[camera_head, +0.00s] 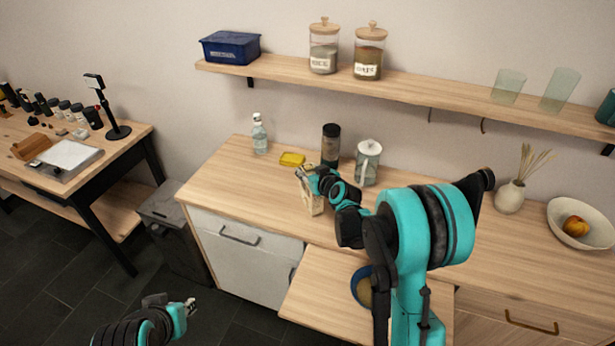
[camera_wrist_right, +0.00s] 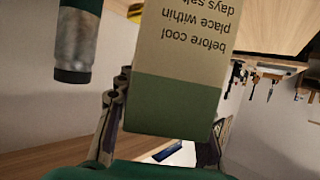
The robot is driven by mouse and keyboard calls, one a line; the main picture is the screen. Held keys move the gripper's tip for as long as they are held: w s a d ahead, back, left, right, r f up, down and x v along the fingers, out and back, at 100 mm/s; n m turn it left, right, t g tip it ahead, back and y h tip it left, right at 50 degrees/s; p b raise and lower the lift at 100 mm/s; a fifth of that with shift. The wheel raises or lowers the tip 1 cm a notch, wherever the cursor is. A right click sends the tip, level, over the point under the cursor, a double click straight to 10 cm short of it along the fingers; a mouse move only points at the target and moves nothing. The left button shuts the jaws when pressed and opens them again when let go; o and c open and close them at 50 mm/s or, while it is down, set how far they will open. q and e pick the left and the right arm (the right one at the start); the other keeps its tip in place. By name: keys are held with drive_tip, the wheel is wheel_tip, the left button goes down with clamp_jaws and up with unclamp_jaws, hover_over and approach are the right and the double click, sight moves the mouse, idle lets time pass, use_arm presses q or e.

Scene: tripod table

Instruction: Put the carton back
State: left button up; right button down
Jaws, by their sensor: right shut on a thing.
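The carton (camera_head: 313,204) is cream with a green band and dark printed text. It is upright over the left part of the wooden counter (camera_head: 235,180), near its front edge; I cannot tell whether it touches the counter. My right gripper (camera_head: 309,174) is shut on it, hiding part of it. In the right wrist view the carton (camera_wrist_right: 180,60) fills the middle between the two fingers, its text upside down. My left gripper (camera_head: 187,308) is low at the lower left, away from the counter; its finger opening is unclear.
Behind the carton are a yellow sponge (camera_head: 292,159), a clear bottle (camera_head: 259,136), a dark cylinder (camera_head: 330,143) and a lidded glass jar (camera_head: 368,162). A wooden board (camera_head: 318,300) juts out below the counter, with a blue-rimmed bowl (camera_head: 362,288). A shelf (camera_head: 285,75) runs above.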

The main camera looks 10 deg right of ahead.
drive_tip(key=shift+f, duration=0.6)
drive_tip(key=shift+f, duration=0.2)
drive_tip(key=c, duration=1)
unclamp_jaws()
drive_tip(key=shift+r, duration=0.1)
drive_tip(key=shift+r, duration=0.1)
